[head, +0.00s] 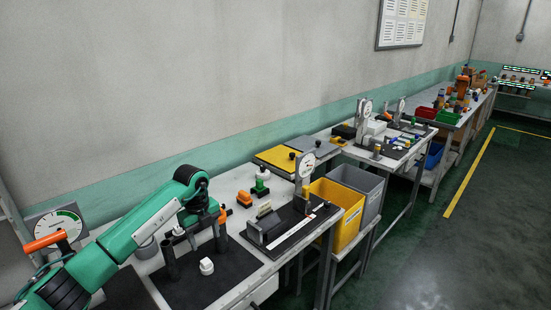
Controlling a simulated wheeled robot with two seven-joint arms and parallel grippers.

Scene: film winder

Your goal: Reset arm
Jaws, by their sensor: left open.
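My left arm, green with black joints, reaches in from the lower left over the near workbench. Its gripper (196,222) points down above a dark mat (205,287) and is open. Two black upright cylinders (170,259) stand out near it; I cannot tell whether anything touches the gripper. A small white piece (206,266) sits on the mat just below and in front of the gripper, apart from it. The fingertips are small and partly hidden by dark parts around them. My right gripper is not in view.
A round dial (57,228) is at left. Yellow (344,212) and grey bins stand beyond the bench end. Open floor lies right.

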